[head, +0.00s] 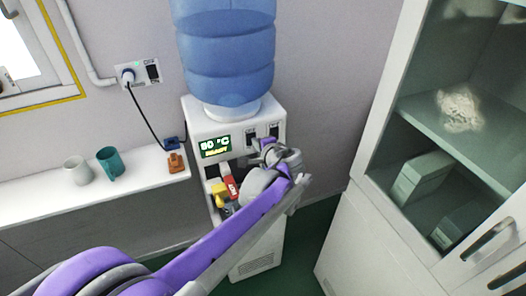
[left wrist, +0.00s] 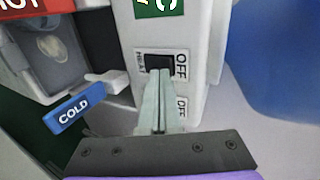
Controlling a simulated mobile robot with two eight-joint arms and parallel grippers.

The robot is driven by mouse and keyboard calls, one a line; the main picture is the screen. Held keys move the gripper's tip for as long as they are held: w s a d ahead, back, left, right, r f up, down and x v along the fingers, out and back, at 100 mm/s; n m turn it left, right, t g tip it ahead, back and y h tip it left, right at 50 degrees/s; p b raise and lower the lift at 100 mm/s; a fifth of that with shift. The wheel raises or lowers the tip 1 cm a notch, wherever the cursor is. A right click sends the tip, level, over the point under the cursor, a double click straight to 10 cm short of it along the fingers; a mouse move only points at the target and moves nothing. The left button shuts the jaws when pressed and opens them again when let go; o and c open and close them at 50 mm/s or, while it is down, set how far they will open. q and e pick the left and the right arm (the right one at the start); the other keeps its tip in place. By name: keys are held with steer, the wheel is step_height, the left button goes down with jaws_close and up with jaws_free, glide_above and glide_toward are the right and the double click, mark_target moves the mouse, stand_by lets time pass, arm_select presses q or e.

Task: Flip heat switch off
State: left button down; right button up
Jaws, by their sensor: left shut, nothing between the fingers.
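The white water dispenser (head: 208,129) stands against the wall with a lit green display (head: 216,146) on its front. Right of the display are two black switches. The heat switch (head: 251,134) is the one nearer the display. In the left wrist view the black heat switch (left wrist: 158,61) sits beside labels reading HEAT and OFF. My left gripper (head: 265,146) is shut and empty; in the left wrist view its fingertips (left wrist: 158,76) overlap the switch's lower edge. I cannot tell whether they touch it. The second switch is hidden behind the fingers there, with its OFF label partly showing.
A blue COLD tap (left wrist: 67,114) is near the gripper. A counter (head: 40,199) with two mugs is left; a glass-door cabinet (head: 370,181) is close on the right.

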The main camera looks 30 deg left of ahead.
mark_target(251, 131)
arm_select(q)
steer(key=shift+w+a+r, duration=0.1)
steer(key=shift+w+a, duration=0.35)
steer(key=shift+a, duration=0.05)
steer(key=shift+w+a+r+p, duration=0.25)
steer(key=shift+a+r+p, duration=0.05)
steer(key=shift+a+p, duration=0.1)
steer(key=shift+f, duration=0.15)
steer(key=shift+d+r+p, duration=0.1)
steer(key=shift+r+p, duration=0.4)
steer(key=shift+r, duration=0.35)
